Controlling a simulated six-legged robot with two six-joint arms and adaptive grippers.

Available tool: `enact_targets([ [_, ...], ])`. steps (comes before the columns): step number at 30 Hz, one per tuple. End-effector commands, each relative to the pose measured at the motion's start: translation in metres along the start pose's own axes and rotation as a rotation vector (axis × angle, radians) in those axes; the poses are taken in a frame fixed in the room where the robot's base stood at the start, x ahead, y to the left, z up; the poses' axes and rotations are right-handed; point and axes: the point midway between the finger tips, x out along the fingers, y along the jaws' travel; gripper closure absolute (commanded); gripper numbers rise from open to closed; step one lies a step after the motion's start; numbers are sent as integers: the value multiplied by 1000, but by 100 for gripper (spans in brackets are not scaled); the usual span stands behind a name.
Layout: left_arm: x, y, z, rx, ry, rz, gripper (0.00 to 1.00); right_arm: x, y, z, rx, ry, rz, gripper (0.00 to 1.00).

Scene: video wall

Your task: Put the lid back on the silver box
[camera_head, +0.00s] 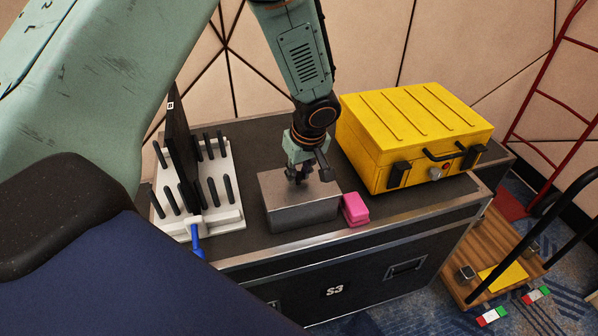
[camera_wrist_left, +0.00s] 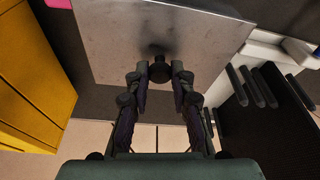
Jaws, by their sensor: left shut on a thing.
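The silver box (camera_head: 305,218) stands on a black case with metal edges. Its flat silver lid (camera_head: 278,186) lies over the top, lined up with the box walls; I cannot tell whether a thin gap is left between them. My left gripper (camera_head: 300,178) points down at the middle of the lid and is shut on its small dark knob. In the left wrist view the fingers (camera_wrist_left: 160,78) sit on both sides of the lid knob (camera_wrist_left: 160,70), and the lid (camera_wrist_left: 130,35) fills the upper middle. My right gripper is not in view.
A yellow case (camera_head: 410,125) stands close to the right of the box. A white rack (camera_head: 215,209) with black pegs stands to the left. The black case (camera_head: 390,240) has its front edge just before the box.

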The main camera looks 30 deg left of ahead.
Motion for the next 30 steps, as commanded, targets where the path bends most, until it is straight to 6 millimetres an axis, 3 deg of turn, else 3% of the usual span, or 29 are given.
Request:
enact_targets([
  [30, 0, 1, -1, -2, 0, 1, 100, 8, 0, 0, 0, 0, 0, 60],
])
